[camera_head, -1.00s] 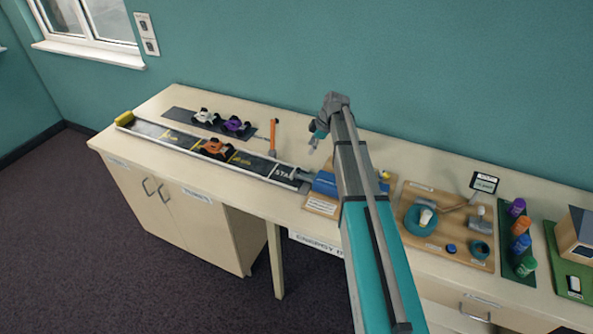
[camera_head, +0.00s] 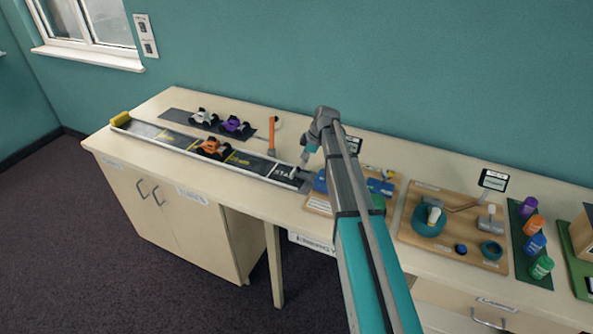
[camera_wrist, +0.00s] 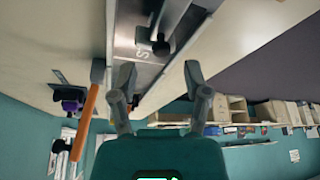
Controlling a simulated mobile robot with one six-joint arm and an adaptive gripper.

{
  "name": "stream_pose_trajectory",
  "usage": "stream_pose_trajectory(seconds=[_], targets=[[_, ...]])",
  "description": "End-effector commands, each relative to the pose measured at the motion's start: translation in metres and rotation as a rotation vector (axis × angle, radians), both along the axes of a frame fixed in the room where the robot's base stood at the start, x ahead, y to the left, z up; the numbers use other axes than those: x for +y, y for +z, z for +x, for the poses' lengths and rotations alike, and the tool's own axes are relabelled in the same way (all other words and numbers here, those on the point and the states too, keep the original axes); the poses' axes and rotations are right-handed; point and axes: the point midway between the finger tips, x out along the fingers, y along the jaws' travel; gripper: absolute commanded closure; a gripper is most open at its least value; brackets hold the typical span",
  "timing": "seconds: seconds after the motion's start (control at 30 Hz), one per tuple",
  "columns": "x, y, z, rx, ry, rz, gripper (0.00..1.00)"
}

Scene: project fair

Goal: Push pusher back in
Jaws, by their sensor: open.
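The launcher's blue body (camera_head: 320,183) sits on a wooden board at the right end of the track, partly hidden behind my arm. In the wrist view a dark pusher head (camera_wrist: 162,47) on a rod shows over the track's start area. My gripper (camera_head: 304,164) is above the track's start end, beside the launcher. In the wrist view my gripper (camera_wrist: 158,74) is open, its fingers apart and empty, with the pusher head just beyond the gap between the tips. I cannot tell whether anything touches. An orange car (camera_head: 212,148) stands further along the track (camera_head: 255,164).
An orange-handled hammer (camera_head: 271,136) lies behind the track, close to my gripper; its handle also shows in the wrist view (camera_wrist: 86,118). White and purple cars (camera_head: 234,125) stand on a dark mat. A wooden board (camera_head: 480,258) with cups and bottles (camera_head: 534,246) stand right.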

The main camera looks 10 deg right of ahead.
Motion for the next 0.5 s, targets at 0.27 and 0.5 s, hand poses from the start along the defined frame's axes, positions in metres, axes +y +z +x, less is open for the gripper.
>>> stream_pose_trajectory(seconds=[0.27,0.5], targets=[[0.008,-0.021,0.002,0.000,0.001,0.000,0.39],[0.011,-0.027,0.003,0.000,0.001,0.000,0.39]])
